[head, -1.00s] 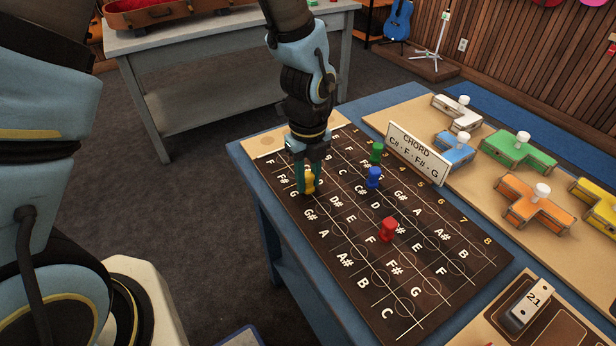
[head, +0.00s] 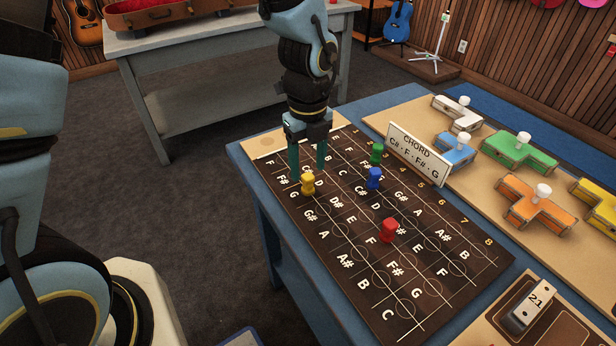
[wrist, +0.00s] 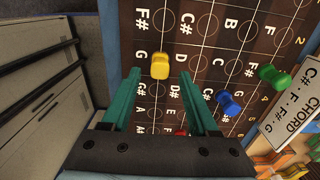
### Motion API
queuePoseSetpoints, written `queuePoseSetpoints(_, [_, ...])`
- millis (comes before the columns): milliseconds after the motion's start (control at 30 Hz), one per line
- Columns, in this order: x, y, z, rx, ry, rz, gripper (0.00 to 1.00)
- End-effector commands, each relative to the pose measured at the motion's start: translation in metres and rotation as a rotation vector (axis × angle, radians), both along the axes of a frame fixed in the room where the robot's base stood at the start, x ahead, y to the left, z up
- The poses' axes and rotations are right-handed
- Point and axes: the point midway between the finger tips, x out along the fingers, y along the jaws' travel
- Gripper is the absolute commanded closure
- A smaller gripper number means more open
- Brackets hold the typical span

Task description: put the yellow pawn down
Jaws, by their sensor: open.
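The yellow pawn (head: 307,184) stands upright on the dark lettered fretboard (head: 347,264), near its far left end, close to a letter G. It also shows in the wrist view (wrist: 160,66), just beyond and between my fingertips. My gripper (head: 307,165) is open and empty, with its teal fingers spread apart just above and behind the pawn. The exact spot under the pawn's base is hidden by the pawn itself. A white card (head: 418,153) reads "CHORD C# · F · F# · G".
A blue pawn (head: 374,178), a green pawn (head: 377,153) and a red pawn (head: 390,229) stand on the same board. Several coloured blocks with white knobs, including an orange one (head: 537,203), lie on the tan panel to the right. The board's near end is clear.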

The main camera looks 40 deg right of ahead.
Motion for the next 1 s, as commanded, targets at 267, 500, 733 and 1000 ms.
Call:
queuePoseSetpoints(267, [0.001, 0.0, 0.055, -0.003, -0.003, 0.0, 0.4])
queuePoseSetpoints(500, [0.0, 0.0, 0.074, 0.0, 0.0, 0.0, 0.4])
queuePoseSetpoints(733, [0.001, 0.001, 0.076, 0.0, 0.0, 0.006, 0.4])
queuePoseSetpoints(1000, [0.068, 0.071, 0.08, -0.021, -0.017, 0.652, 0.4])
